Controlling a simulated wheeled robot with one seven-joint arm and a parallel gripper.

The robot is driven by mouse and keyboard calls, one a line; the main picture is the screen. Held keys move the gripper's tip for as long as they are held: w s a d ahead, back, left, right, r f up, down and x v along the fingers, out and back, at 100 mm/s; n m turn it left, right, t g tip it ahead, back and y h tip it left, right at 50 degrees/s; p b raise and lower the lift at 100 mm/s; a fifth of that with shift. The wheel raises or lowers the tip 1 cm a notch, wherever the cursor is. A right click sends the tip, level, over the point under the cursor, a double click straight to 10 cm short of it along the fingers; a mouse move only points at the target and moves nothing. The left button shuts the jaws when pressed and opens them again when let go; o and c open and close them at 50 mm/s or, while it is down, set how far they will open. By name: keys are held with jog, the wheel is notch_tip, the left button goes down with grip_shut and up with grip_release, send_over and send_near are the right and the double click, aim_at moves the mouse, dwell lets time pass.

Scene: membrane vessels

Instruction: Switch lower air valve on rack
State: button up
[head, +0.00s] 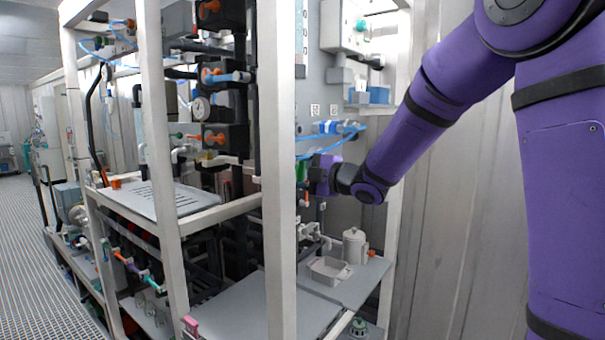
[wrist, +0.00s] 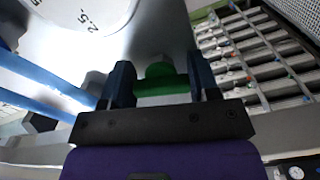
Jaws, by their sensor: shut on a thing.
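In the wrist view, a green valve handle (wrist: 160,86) lies crosswise between the two dark fingers of my gripper (wrist: 162,88), which is shut on it. A rounded green part rises behind its middle. In the head view, my gripper (head: 317,178) is at the end of the purple arm, inside the right bay of the rack (head: 280,150), beside the white front post. A small green part (head: 301,170) shows at its left. The post hides part of this area, and I cannot tell the handle's exact angle.
Blue air tubes (head: 335,135) run just above my gripper. Below it, a grey shelf (head: 345,285) carries a small tray (head: 329,270) and a lidded canister (head: 355,245). Orange-handled valves (head: 215,75) are on the left. A white round surface (wrist: 85,20) is close in the wrist view.

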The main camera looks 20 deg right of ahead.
jog(key=shift+n, duration=0.5)
jog(key=o, duration=0.9)
jog(key=shift+s+d, duration=0.1)
jog(key=v, duration=1)
jog(key=shift+s+d, duration=0.15)
jog(key=shift+s, duration=0.1)
